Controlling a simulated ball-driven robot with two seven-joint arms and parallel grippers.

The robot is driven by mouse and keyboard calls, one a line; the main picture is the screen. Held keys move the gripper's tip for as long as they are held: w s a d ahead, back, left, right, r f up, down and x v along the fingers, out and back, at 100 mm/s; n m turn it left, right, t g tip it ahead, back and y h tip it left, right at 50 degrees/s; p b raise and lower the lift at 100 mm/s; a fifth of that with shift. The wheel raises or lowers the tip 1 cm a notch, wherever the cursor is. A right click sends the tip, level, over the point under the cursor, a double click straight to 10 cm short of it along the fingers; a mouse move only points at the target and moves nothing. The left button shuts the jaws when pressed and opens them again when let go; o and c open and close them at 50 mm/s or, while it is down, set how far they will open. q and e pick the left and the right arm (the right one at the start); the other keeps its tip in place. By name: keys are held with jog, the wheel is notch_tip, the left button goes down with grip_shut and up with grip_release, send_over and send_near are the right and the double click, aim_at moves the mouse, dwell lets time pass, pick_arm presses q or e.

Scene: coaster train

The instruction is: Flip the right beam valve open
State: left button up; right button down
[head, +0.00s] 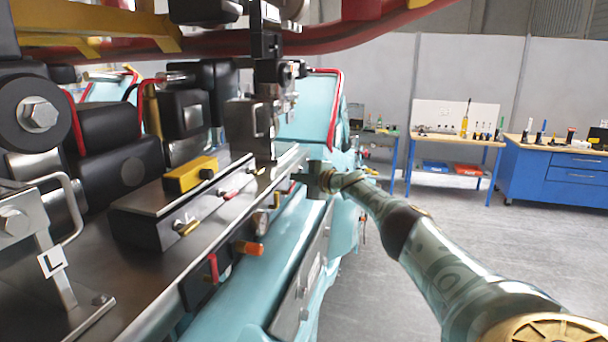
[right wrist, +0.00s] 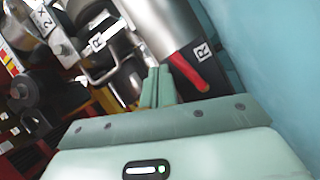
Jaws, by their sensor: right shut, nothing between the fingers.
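A red-handled valve lever (right wrist: 187,72) shows in the right wrist view, against a black part with a white "R" label (right wrist: 202,50). The lever slants down to the right. My right gripper (right wrist: 157,82) is shut and empty, with its fingertips just left of the lever; I cannot tell whether they touch it. In the head view my right arm reaches in from the right, and its far end (head: 326,181) is at the end of the metal beam (head: 225,215). The "R" valve cannot be made out there. My left gripper is out of view.
A similar red lever (head: 213,267) hangs on the near side of the beam in the head view. An "L" label (head: 51,263) marks a bracket at left. A red rail crosses above. Workbenches (head: 555,170) stand far back right, with open floor before them.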

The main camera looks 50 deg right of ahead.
jog(key=s+d+r+p, duration=0.2)
jog(key=s+r+p, duration=0.2)
jog(key=s+r, duration=0.3)
jog(key=shift+s+r, duration=0.25)
jog(key=shift+s, duration=0.25)
jog(key=shift+s+d, duration=0.1)
jog(key=shift+d, duration=0.1)
jog(key=shift+a, duration=0.1)
